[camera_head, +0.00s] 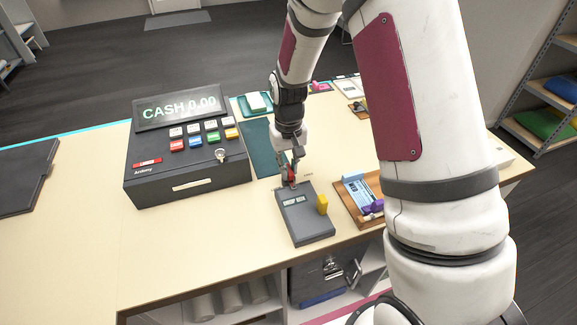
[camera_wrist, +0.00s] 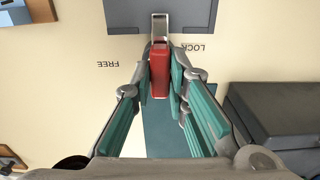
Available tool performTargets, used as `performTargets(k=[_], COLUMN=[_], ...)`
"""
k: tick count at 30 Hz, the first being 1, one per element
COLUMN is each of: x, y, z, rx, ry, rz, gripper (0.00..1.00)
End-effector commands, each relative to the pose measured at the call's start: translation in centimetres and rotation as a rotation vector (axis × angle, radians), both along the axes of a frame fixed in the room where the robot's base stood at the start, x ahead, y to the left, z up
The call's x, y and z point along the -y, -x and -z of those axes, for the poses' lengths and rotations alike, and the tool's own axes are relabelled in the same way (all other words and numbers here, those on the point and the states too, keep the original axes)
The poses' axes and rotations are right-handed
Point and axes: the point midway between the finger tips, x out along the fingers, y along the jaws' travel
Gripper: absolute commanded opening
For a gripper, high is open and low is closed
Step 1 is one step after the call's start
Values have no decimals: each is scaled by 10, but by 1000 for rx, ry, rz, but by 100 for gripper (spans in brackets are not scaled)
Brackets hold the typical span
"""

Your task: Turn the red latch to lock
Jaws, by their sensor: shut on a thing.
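The red latch (camera_wrist: 160,75) sits on a metal arm at the edge of a grey device (camera_wrist: 190,18). In the wrist view it points straight down the picture, between the printed words FREE on its left and LOCK on its right. My gripper (camera_wrist: 160,85) is shut on the latch, with a teal-padded finger on each side. In the head view my gripper (camera_head: 289,172) reaches down at the back edge of the grey device (camera_head: 305,222), and a little of the red latch (camera_head: 292,175) shows between the fingers.
A black cash register (camera_head: 185,165) stands to the left of the device. A wooden tray (camera_head: 367,212) with a blue card lies close on the right. The table (camera_head: 190,240) is clear at front left.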

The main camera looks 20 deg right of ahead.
Motion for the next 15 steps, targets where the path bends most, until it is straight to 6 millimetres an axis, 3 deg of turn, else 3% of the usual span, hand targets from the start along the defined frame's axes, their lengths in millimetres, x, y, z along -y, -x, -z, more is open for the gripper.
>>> performTargets(k=[7, 8, 10, 15], x=[0, 0, 0, 0], y=[-1, -1, -1, 0], z=[-1, -1, -1, 0], rx=[2, 2, 2, 1], ry=[-1, -1, -1, 0], rz=[3, 3, 2, 1], gripper=[0, 17, 33, 35])
